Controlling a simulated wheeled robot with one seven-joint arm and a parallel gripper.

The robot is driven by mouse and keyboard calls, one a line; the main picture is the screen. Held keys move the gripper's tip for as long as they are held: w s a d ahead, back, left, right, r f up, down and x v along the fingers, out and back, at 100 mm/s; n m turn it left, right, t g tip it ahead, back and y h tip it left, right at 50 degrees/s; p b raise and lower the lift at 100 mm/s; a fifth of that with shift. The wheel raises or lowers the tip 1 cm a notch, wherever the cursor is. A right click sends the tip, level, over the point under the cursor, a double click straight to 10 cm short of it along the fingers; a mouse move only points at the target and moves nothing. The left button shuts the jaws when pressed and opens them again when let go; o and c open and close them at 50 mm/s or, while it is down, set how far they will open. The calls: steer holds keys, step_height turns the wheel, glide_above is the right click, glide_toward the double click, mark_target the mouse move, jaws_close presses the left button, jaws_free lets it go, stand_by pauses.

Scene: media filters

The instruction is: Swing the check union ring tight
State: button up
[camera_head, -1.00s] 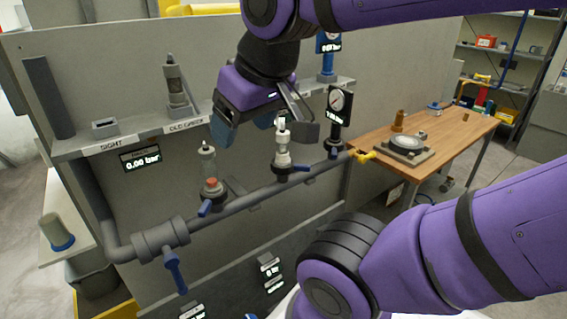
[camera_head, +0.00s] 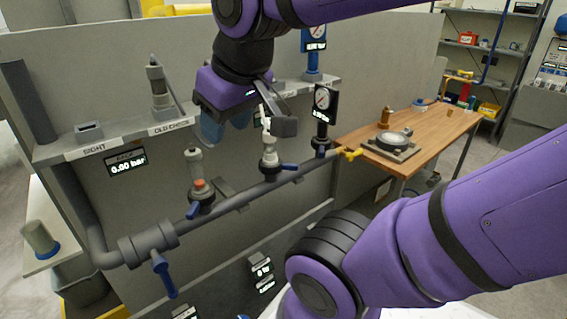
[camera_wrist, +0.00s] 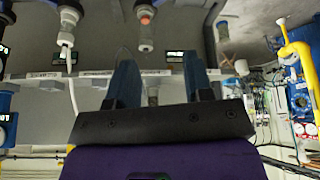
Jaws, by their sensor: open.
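A pale fitting (camera_head: 269,157) stands on the grey pipe, beside a blue valve handle. It seems to be the check assembly; I cannot pick out its union ring clearly. A thin white bar (camera_head: 264,116) rises from its top; the bar also shows in the wrist view (camera_wrist: 71,75). My gripper (camera_head: 227,128) is above and to the left of this fitting, apart from it, with blue fingers spread. In the wrist view my gripper (camera_wrist: 160,72) has nothing between its fingers, and the fitting (camera_wrist: 67,16) is at the upper left.
A clear sight fitting (camera_head: 197,170) with a red part stands left on the pipe (camera_head: 235,200). A shelf (camera_head: 110,146) behind holds an old check part (camera_head: 160,92). A black gauge (camera_head: 323,105) rises at the right. A wooden table (camera_head: 440,125) stands farther right.

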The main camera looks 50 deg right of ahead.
steer(key=w+d+f+n+g+h, duration=0.1)
steer(key=w+d+f+n+g, duration=0.1)
steer(key=w+d+f, duration=0.4)
steer(key=n+y, duration=0.3)
glide_toward(292, 164)
steer(key=shift+n+t+y, duration=0.3)
steer(key=shift+t, duration=0.1)
steer(key=x, duration=0.9)
steer(key=shift+s+d+f, duration=0.25)
steer(key=shift+s+f, duration=0.05)
jaws_close()
